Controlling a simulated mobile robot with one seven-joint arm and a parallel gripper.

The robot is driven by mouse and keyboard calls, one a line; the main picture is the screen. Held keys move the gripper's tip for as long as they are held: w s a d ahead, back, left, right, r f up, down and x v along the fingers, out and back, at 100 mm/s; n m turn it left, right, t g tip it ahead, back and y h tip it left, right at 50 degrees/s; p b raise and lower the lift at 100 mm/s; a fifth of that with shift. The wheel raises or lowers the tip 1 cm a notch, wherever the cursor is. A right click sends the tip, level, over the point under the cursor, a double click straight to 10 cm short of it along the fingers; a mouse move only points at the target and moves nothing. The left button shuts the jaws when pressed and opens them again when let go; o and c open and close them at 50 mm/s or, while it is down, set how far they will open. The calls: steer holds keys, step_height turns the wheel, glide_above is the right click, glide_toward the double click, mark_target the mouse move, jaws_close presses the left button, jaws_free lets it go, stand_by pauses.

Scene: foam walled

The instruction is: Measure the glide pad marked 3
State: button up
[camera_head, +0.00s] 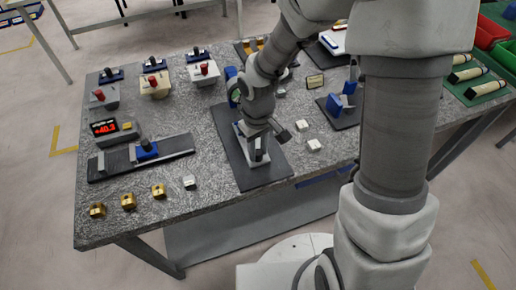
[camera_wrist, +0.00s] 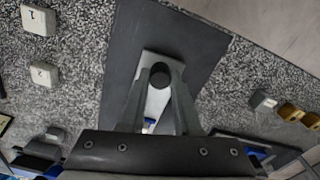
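Two white pads lie at the left of the wrist view, marked 1 (camera_wrist: 39,19) and 2 (camera_wrist: 44,74). My gripper (camera_head: 257,158) is low over a dark mat (camera_head: 231,131), at a grey piece with a black round part (camera_wrist: 160,75). The fingers reach toward that round part; whether they grip it is unclear. A gauge display (camera_head: 104,128) reads about +40.3 in red, beside a black rail (camera_head: 177,145) with a blue slider (camera_head: 147,151).
Brass blocks (camera_head: 129,201) and a small grey-white block (camera_head: 190,182) line the front left edge. Red-knobbed fixtures (camera_head: 153,83) stand at the back left. A blue holder (camera_head: 341,102) is right of the mat. A green mat (camera_head: 476,88) with cream pieces is far right.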

jaws_close()
steer(key=shift+w+a, duration=0.2)
steer(key=shift+w, duration=0.5)
steer(key=shift+w+a, duration=0.2)
steer(key=shift+w, duration=0.55)
steer(key=shift+w+a, duration=0.2)
steer(key=shift+w, duration=0.5)
steer(key=shift+r, duration=0.1)
steer(key=o, duration=0.8)
jaws_free()
steer(key=shift+w, duration=0.1)
steer(key=shift+o, duration=0.2)
step_height(320, 180, up, 17)
steer(key=p, duration=0.2)
steer(key=shift+r, duration=0.15)
